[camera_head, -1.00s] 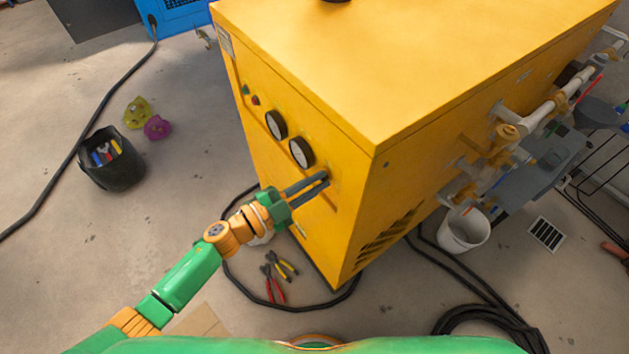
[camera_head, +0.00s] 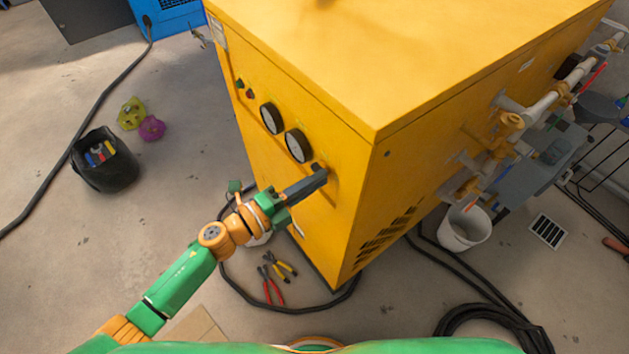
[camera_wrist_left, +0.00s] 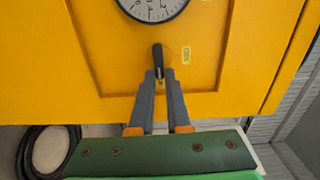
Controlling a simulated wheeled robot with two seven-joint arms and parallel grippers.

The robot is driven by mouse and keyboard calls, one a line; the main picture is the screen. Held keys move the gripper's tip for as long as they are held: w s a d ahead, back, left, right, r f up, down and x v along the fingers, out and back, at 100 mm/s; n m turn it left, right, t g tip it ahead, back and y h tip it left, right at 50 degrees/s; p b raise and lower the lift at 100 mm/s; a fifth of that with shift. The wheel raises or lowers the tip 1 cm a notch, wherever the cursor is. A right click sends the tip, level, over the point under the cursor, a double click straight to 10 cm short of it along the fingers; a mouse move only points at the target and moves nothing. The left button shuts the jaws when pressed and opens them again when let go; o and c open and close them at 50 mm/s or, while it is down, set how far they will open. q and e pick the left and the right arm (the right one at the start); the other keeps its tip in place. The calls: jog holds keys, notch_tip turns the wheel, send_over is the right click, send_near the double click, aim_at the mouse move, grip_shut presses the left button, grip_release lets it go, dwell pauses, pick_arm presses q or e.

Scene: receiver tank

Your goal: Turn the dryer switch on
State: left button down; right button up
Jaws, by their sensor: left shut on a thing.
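The dryer is the large yellow cabinet (camera_head: 290,70), with its panel facing left in the head view. The dryer switch (camera_wrist_left: 157,53) is a small black knob below a round gauge in the left wrist view, its handle pointing up there. My left gripper (camera_head: 321,174) reaches the panel, its two grey fingers lined up behind one another in the head view. In the left wrist view the fingertips (camera_wrist_left: 159,77) close on the switch's lower part, which they hide. My right gripper is not in view.
Two gauges (camera_head: 271,118) sit up and left of the switch. Pliers (camera_head: 270,285) and a black hose lie on the floor below. A black bucket (camera_head: 108,172) stands at the left, a white bucket (camera_head: 463,226) at the right.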

pick_arm(q)
jog(key=shift+f, duration=0.1)
dwell(0.3)
jog(key=c, duration=0.9)
grip_release()
jog(key=b+v, duration=0.1)
jog(key=v, duration=0.6)
